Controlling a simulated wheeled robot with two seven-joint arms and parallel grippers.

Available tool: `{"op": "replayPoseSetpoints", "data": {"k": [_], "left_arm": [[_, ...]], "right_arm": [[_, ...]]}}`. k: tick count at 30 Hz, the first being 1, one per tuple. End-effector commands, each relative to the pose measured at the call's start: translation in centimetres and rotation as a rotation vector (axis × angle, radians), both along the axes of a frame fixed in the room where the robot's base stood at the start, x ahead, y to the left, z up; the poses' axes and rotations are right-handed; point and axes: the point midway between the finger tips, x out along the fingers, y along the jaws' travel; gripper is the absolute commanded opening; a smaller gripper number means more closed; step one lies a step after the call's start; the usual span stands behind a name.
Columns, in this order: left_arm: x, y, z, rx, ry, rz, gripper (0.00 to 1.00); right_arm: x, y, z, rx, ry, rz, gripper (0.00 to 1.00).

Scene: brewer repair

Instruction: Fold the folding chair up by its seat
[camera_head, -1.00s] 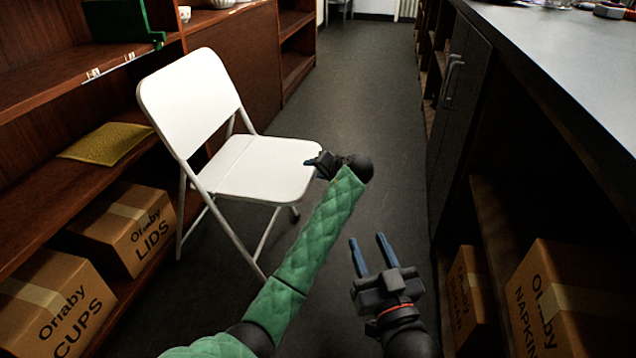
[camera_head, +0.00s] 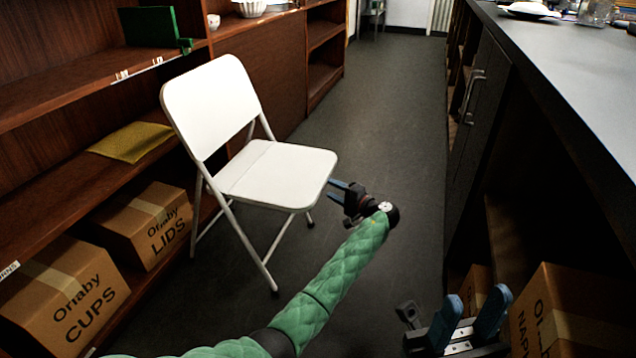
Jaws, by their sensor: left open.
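The white folding chair (camera_head: 212,108) stands unfolded on the floor, with its backrest at the left and its seat (camera_head: 278,176) flat and level. My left gripper (camera_head: 332,190) is just to the right of the seat's front edge, a little below the seat's top. Its blue fingers point left at the chair and are apart, with nothing between them. I cannot tell whether a finger touches the seat; there seems to be a small gap. My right gripper (camera_head: 474,306) is low at the right, away from the chair, with its blue fingers spread and empty.
A brown shelf unit (camera_head: 64,186) runs close behind the chair, with boxes of lids (camera_head: 150,222) and cups (camera_head: 66,297). A dark counter (camera_head: 570,62) lines the right side. The grey floor (camera_head: 390,110) between them is clear beyond the chair.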

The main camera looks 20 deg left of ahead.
Motion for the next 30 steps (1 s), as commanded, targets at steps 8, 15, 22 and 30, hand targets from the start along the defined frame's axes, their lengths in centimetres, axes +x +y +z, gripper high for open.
{"op": "replayPoseSetpoints", "data": {"k": [8,15,22,30], "left_arm": [[0.4,0.9,-0.2,0.003,0.009,0.0,0.44],[1.7,3.7,-0.3,0.004,0.008,0.0,0.44],[2.9,6.5,-0.3,0.003,0.009,0.0,0.44],[3.2,7.1,-0.1,0.002,0.009,-0.001,0.44]], "right_arm": [[-0.3,-0.1,-0.4,0.003,-0.015,0.0,0.38],[-0.2,0.1,-1.5,-0.012,-0.009,-0.004,0.38],[-0.2,0.4,-2.4,-0.03,-0.005,-0.011,0.38],[-0.2,0.4,-2.6,-0.037,-0.002,-0.012,0.38]]}}
